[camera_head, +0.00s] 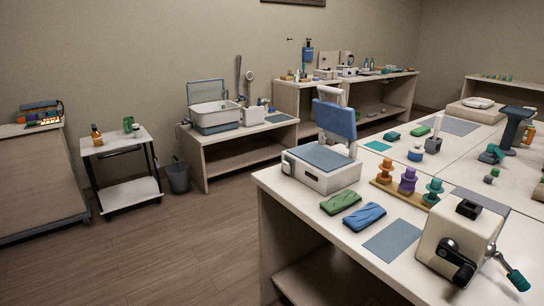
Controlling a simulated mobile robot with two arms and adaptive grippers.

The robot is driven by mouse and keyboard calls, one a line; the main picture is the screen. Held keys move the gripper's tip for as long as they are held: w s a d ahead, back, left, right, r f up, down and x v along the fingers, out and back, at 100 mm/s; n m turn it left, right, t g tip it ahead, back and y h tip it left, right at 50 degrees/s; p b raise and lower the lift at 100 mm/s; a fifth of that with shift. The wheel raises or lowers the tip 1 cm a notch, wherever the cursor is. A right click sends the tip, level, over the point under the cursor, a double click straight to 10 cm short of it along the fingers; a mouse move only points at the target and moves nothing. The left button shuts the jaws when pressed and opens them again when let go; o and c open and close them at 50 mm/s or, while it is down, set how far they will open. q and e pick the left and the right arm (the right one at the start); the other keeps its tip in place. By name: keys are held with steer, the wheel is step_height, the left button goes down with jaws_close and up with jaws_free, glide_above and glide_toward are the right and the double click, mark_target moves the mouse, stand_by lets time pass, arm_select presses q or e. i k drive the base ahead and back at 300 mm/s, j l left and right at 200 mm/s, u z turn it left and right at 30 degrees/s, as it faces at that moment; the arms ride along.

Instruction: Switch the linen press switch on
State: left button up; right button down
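What looks like the linen press (322,178) stands at the near left corner of the large worktable (345,250). It has a white base, a flat blue-grey lower plate (324,157) and a raised blue upper plate (335,119) on a white arm. A small dark-edged part (288,164) sits on the left side of the base; I cannot tell whether it is the switch or which way it is set. Neither of my grippers shows in this view.
Green (340,203) and blue (364,217) folded cloths, a spool rack (400,194) and a cranked white machine (460,240) share the worktable. A cart (115,148) and a bench with a basin (213,115) stand at left. The wooden floor at lower left is clear.

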mark_target(287, 168)
steer(key=i+j+z, duration=0.1)
steer(key=i+j, duration=0.15)
steer(key=j, duration=0.15)
steer(key=i+j+z, duration=0.1)
steer(key=j, duration=0.25)
steer(key=i+j, duration=0.3)
steer(key=j, duration=0.15)
steer(key=i+j+z, duration=0.15)
steer(key=j, duration=0.25)
steer(key=i+j+z, duration=0.1)
steer(key=i+j, duration=0.15)
steer(key=j, duration=0.2)
steer(key=i+j+z, duration=0.1)
steer(key=j, duration=0.35)
steer(key=i+j+z, duration=0.1)
steer(key=j, duration=0.35)
steer(key=i+j+z, duration=0.1)
steer(key=i+j, duration=0.15)
steer(key=j, duration=0.2)
